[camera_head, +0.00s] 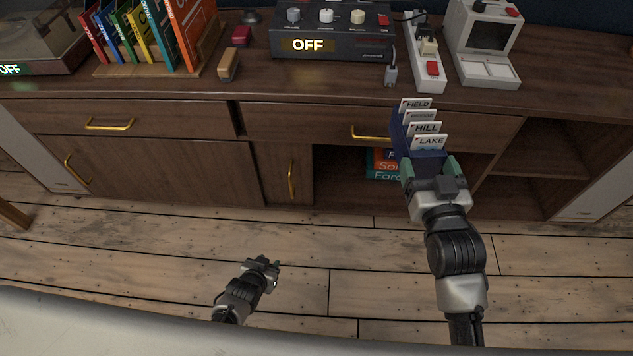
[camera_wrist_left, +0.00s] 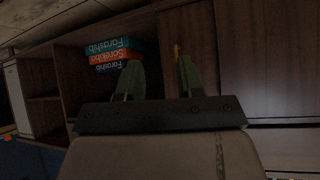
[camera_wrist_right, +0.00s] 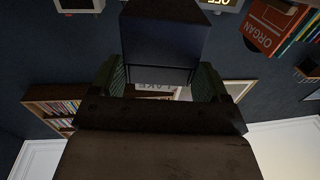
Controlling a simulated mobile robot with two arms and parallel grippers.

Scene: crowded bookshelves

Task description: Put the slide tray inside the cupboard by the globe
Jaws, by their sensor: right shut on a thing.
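The slide tray (camera_head: 397,135) is dark blue, with upright white cards reading FIELD, BRIDGE, HILL and LAKE. My right gripper (camera_head: 428,165) is shut on its near end and holds it in front of the drawer fronts. The tray's dark body (camera_wrist_right: 165,45) fills the space between the fingers in the right wrist view. The cupboard has an open compartment (camera_head: 340,180) left of and behind my right gripper, with orange and teal boxes (camera_head: 383,165) inside. My left gripper (camera_head: 268,264) is open and empty, low over the floor; its fingers (camera_wrist_left: 163,78) are apart. No globe shows.
A wooden panel with a gold handle (camera_head: 292,180) stands left of the opening. Open shelves (camera_head: 530,165) are at the right. The cabinet top holds a black control box (camera_head: 330,38), a power strip (camera_head: 428,65), a slide viewer (camera_head: 485,45) and books (camera_head: 150,35).

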